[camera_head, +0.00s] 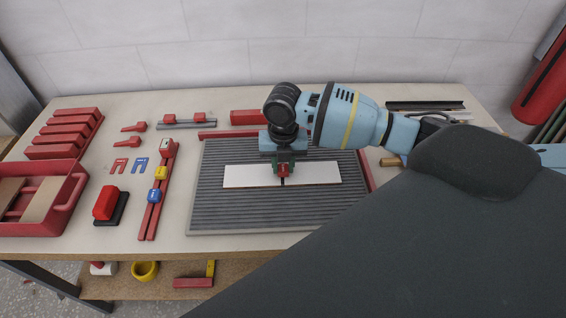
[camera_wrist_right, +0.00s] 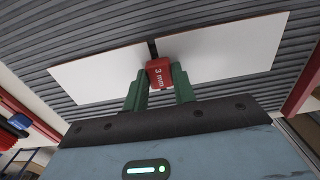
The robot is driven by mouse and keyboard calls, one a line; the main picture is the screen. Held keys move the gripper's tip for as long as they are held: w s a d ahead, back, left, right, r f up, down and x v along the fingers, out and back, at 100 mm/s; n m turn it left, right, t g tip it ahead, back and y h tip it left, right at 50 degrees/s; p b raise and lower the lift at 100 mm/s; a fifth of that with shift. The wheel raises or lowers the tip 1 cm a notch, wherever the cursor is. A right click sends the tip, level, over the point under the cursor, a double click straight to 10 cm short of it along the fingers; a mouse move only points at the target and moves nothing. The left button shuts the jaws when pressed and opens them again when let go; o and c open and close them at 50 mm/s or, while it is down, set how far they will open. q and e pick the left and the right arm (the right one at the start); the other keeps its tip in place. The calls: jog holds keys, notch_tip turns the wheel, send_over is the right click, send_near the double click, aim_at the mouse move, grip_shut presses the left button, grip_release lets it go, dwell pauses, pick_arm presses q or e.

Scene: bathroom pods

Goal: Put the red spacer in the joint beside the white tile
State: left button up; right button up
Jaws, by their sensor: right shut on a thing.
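Two white tiles lie end to end on a grey ribbed mat (camera_head: 215,210), the left tile (camera_head: 245,176) and the right tile (camera_head: 320,172). A narrow dark joint (camera_wrist_right: 152,48) runs between them. My right gripper (camera_head: 284,169) is above the joint, its green fingers (camera_wrist_right: 160,85) shut on the red spacer (camera_wrist_right: 160,73). The spacer is marked "3 mm" and sits at the near end of the visible joint in the right wrist view. Whether its lower part is inside the joint is hidden. My left gripper is not in view.
A red bar (camera_head: 248,117) lies behind the mat.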

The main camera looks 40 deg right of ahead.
aim_at(283, 168)
jog(key=shift+f, duration=0.15)
jog(key=o, duration=1.3)
jog(key=shift+o, duration=0.2)
jog(key=shift+r+p, duration=1.3)
jog(key=shift+r, duration=1.75)
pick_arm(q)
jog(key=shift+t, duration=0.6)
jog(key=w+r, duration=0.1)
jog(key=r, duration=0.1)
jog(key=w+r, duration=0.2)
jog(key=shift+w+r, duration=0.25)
